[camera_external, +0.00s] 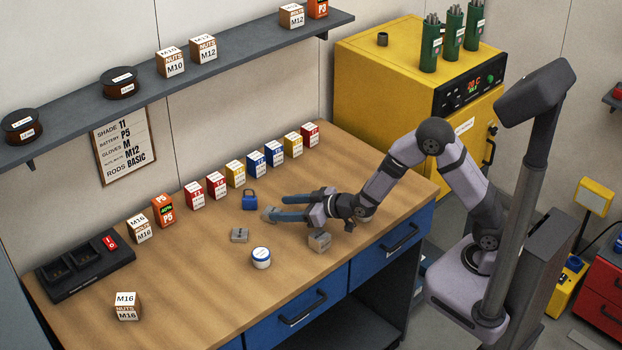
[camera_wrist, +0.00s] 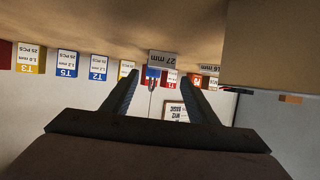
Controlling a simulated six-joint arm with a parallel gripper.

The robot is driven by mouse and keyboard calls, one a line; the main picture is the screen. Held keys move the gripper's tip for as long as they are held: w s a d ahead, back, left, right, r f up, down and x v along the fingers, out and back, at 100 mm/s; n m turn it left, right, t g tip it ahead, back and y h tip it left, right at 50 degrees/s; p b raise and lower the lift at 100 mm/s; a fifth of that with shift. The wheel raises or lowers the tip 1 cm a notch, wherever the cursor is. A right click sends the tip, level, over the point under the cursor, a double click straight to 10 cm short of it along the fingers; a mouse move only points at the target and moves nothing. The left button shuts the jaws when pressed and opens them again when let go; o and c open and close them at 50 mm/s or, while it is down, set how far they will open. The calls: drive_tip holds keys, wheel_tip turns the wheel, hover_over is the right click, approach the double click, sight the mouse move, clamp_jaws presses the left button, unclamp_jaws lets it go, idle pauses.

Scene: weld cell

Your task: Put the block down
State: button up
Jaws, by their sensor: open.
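My gripper (camera_external: 280,206) is low over the wooden table, fingers apart and pointing left; the fingers also show in the wrist view (camera_wrist: 160,78). A small grey metal block (camera_external: 267,214) is at the tip of the nearer finger in the external view. A grey block marked 27 mm (camera_wrist: 165,60) shows just past and between the fingertips in the wrist view, probably the same one. I cannot tell whether the fingers touch it. Another grey block (camera_external: 240,235) sits to the left, and a third (camera_external: 319,241) below my wrist.
A blue padlock (camera_external: 250,200) stands just behind the fingertips. A row of red, yellow and blue boxes (camera_external: 236,174) lines the table's back. A round white-and-blue tin (camera_external: 261,258) is in front. A black charger (camera_external: 85,264) is at far left.

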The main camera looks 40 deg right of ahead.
drive_tip(key=shift+b+v, duration=0.45)
drive_tip(key=shift+v, duration=3.1)
